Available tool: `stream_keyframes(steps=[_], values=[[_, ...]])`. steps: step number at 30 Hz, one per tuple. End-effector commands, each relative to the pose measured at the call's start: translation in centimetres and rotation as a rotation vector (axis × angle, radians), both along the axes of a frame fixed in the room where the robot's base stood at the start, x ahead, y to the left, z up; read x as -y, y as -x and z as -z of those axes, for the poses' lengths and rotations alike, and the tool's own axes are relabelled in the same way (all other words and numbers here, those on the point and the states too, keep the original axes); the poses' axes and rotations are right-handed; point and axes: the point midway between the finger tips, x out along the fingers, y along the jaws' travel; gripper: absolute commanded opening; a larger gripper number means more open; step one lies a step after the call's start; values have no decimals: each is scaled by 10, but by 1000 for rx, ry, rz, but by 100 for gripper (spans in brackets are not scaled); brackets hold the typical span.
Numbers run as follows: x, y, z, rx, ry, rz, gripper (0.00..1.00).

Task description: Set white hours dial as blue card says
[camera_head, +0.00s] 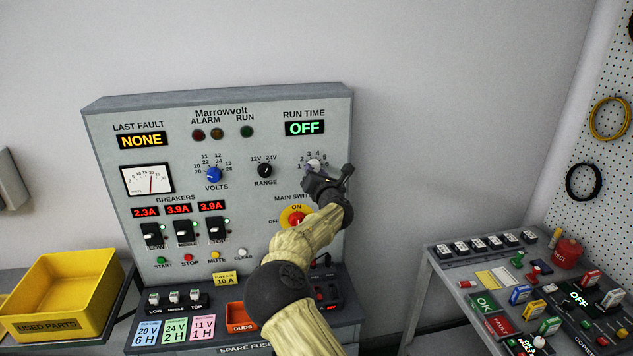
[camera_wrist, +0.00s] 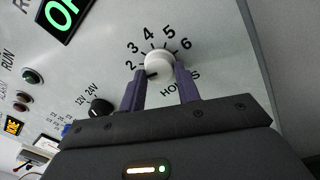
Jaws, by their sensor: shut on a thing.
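The white hours dial (camera_wrist: 159,62) sits on the grey panel, with numbers 2 to 6 visible around it. Its dark mark points to the lower left, below the 2. My gripper (camera_wrist: 160,71) is shut on the dial, one purple finger on each side. In the head view my gripper (camera_head: 314,173) partly covers the dial (camera_head: 314,163). The blue card (camera_head: 148,333) stands at the front left of the panel's base and appears to read 20 V, 6 H. The RUN TIME display (camera_head: 304,128) reads OFF.
The black range knob (camera_head: 265,170) and blue volts knob (camera_head: 213,174) are left of the dial. The main switch (camera_head: 296,217) is below, partly behind my arm. Green (camera_head: 174,331) and pink (camera_head: 202,327) cards stand beside the blue card.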

Motion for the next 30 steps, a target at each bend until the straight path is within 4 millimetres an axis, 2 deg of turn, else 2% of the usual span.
stream_keyframes(steps=[2,30], values=[[0,0,6,-16,-67,-1,10],[-1,0,3,-264,-924,1,10]])
